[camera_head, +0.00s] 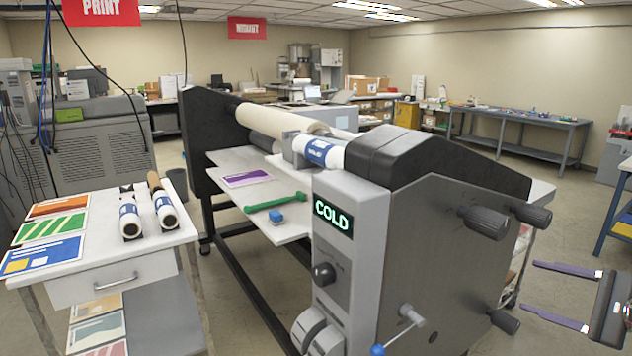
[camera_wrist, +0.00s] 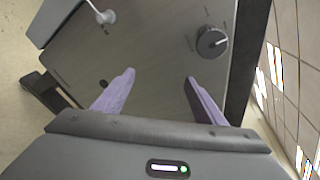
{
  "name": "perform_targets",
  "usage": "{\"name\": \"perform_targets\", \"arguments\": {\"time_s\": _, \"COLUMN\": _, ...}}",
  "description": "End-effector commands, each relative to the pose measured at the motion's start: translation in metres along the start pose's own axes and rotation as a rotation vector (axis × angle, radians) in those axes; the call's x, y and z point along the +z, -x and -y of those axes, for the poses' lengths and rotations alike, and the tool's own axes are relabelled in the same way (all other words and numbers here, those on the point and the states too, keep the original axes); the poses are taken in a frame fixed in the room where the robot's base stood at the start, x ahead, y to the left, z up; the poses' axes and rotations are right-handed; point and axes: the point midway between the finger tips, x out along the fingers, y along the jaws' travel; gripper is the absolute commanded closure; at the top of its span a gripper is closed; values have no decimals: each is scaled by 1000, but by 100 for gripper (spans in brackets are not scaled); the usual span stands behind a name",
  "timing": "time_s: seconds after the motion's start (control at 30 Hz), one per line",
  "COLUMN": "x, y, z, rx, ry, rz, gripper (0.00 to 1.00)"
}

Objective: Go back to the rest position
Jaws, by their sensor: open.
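My gripper (camera_head: 562,295) shows at the lower right of the head view, to the right of the laminator's grey end panel. Its two purple fingers are apart with nothing between them. In the wrist view my gripper (camera_wrist: 158,88) is open over the bare panel. The laminator (camera_head: 440,250) fills the middle of the head view, with a lit green COLD display (camera_head: 333,216). A black knob (camera_wrist: 211,41) on the panel shows in the wrist view, apart from the fingers. A crank handle (camera_head: 405,325) sticks out low on the laminator's near side.
A side table (camera_head: 110,272) at left holds white rolls and coloured prints. A green tool (camera_head: 275,202) and a blue block (camera_head: 276,216) lie on the laminator's feed table. Black knobs (camera_head: 485,222) jut from the end panel toward my gripper. Open floor (camera_head: 545,220) lies behind my gripper.

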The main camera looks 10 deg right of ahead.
Motion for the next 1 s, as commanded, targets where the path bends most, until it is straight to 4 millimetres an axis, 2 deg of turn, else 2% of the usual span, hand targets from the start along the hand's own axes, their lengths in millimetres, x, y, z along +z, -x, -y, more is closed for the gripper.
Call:
{"name": "perform_targets", "arguments": {"time_s": 0.1, "x": 5, "y": -9, "z": -45, "rx": 156, "ry": 30, "rz": -65, "gripper": 35}}
{"name": "perform_targets", "arguments": {"time_s": 0.17, "x": 12, "y": -17, "z": -66, "rx": 243, "ry": 62, "rz": -88, "gripper": 35}}
{"name": "perform_targets", "arguments": {"time_s": 0.3, "x": 38, "y": -33, "z": -114, "rx": 450, "ry": 170, "rz": -123, "gripper": 35}}
{"name": "perform_targets", "arguments": {"time_s": 0.5, "x": 76, "y": -46, "z": -165, "rx": 697, "ry": 375, "rz": -144, "gripper": 35}}
{"name": "perform_targets", "arguments": {"time_s": 0.7, "x": 110, "y": -50, "z": -200, "rx": 887, "ry": 608, "rz": -144, "gripper": 35}}
{"name": "perform_targets", "arguments": {"time_s": 1.0, "x": 156, "y": -51, "z": -232, "rx": 1070, "ry": 972, "rz": -122, "gripper": 35}}
